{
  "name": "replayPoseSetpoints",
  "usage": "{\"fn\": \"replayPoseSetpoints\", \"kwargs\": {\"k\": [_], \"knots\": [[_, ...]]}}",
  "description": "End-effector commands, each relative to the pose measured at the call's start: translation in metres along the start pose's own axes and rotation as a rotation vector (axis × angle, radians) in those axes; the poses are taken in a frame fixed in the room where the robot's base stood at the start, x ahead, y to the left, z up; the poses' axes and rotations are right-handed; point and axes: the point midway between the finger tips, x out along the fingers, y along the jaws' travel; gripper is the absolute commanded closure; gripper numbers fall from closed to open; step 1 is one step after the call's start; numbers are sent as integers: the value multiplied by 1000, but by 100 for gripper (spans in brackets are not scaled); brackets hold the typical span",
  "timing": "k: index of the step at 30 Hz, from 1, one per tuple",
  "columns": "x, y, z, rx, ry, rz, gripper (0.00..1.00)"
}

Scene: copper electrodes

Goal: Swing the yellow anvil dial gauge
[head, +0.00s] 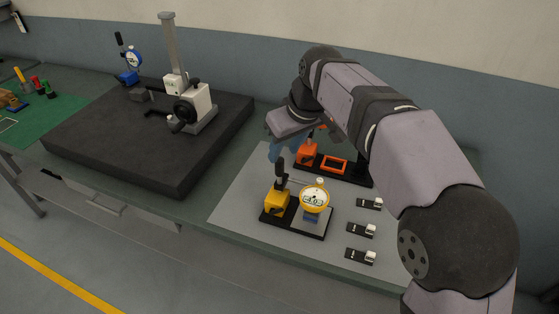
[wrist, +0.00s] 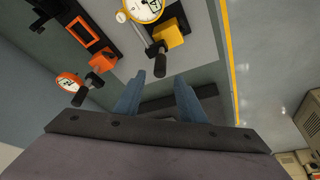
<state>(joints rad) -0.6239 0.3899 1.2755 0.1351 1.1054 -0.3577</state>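The yellow dial gauge (head: 315,197) has a round yellow-rimmed dial and stands on a black base plate (head: 296,231). Beside it on the plate is a yellow block (head: 277,203) with an upright black handle (head: 280,172). In the wrist view the yellow dial (wrist: 143,9) is cut off by the top edge; the yellow block (wrist: 170,36) and the black handle (wrist: 159,62) show below it. My gripper (head: 284,150) has blue fingers and hangs behind the handle. In the wrist view my gripper (wrist: 159,79) is open and empty, with the handle's end near the gap between its fingertips.
An orange block (head: 308,154) and orange frame (head: 334,165) sit on another black plate behind. An orange dial (wrist: 69,82) shows in the wrist view. Small black strips with pale blocks (head: 361,230) lie right. A dark slab (head: 120,150) bears a stand (head: 195,103) and blue gauge (head: 130,65).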

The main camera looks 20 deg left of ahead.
Motion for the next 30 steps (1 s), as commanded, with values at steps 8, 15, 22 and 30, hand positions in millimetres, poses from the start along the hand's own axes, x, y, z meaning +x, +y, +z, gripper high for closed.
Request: {"fn": "replayPoseSetpoints", "kwargs": {"k": [8, 15, 22, 30], "knots": [[35, -1, 1, 1, -4, -2, 63], [58, 0, 0, 1, -2, -1, 63], [64, 0, 0, 1, 0, 0, 63], [64, 0, 0, 1, 0, 0, 90]]}}
